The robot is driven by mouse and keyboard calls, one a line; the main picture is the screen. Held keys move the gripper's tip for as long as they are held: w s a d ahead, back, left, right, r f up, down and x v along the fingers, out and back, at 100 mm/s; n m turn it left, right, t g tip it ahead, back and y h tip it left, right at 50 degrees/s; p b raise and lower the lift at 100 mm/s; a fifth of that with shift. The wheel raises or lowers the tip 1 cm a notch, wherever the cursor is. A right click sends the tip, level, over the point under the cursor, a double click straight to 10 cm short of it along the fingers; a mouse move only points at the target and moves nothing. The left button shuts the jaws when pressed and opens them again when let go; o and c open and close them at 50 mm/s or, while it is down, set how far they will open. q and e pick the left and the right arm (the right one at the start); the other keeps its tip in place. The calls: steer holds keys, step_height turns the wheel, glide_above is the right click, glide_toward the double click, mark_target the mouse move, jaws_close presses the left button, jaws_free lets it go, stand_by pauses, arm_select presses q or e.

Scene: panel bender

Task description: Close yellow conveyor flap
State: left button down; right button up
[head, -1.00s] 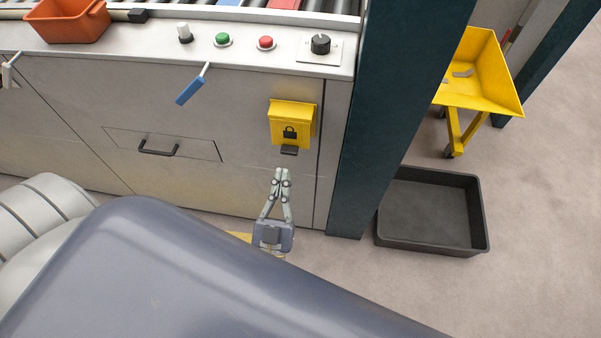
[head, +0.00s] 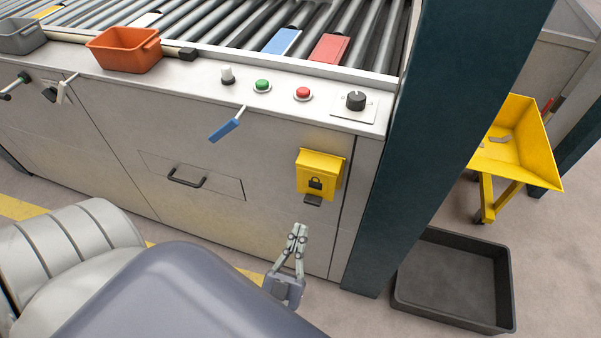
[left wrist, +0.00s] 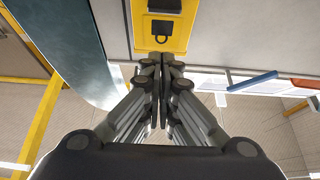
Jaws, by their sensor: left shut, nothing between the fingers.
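The yellow flap (head: 318,173), with a dark padlock mark and a dark tab (head: 312,200) at its lower edge, is on the machine's front panel near the right corner. It looks like a shallow box standing out from the panel; I cannot tell how far open it is. In the left wrist view the yellow flap (left wrist: 146,32) fills the top middle. My left gripper (head: 299,228) is shut and empty, just below and slightly left of the tab, apart from it in the head view. The left wrist view shows the closed fingertips (left wrist: 162,60) near the padlock mark. My right gripper is not in view.
A blue lever (head: 225,130) and a drawer handle (head: 187,178) stick out left of the flap. Buttons and a black knob (head: 356,100) line the ledge above. A dark post (head: 440,150) stands close on the right, with a black bin (head: 455,285) beyond it.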

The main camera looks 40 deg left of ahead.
arm_select(q)
steer(key=v, duration=1.1)
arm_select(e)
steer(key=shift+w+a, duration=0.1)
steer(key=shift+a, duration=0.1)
arm_select(q)
steer(key=shift+w, duration=0.1)
steer(key=w+d+f+m+g+h+p, duration=0.1)
steer(key=d+f+m+g+h, duration=0.25)
steer(key=f, duration=0.75)
steer(key=f+m+g+h+p, duration=0.15)
steer(key=f+g+h, duration=0.4)
steer(key=f, duration=0.65)
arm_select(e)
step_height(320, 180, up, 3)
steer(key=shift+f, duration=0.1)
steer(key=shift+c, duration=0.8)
arm_select(q)
steer(key=s+a+f+g+y, duration=0.1)
steer(key=s+a+f+g, duration=0.3)
steer(key=s+f+g, duration=0.2)
steer(key=s+a+f+g+y, duration=0.1)
steer(key=s+a+f+g, duration=0.3)
steer(key=s+f, duration=0.6)
steer(key=s+g, duration=0.2)
steer(key=s, duration=0.1)
steer(key=shift+m+y, duration=0.3)
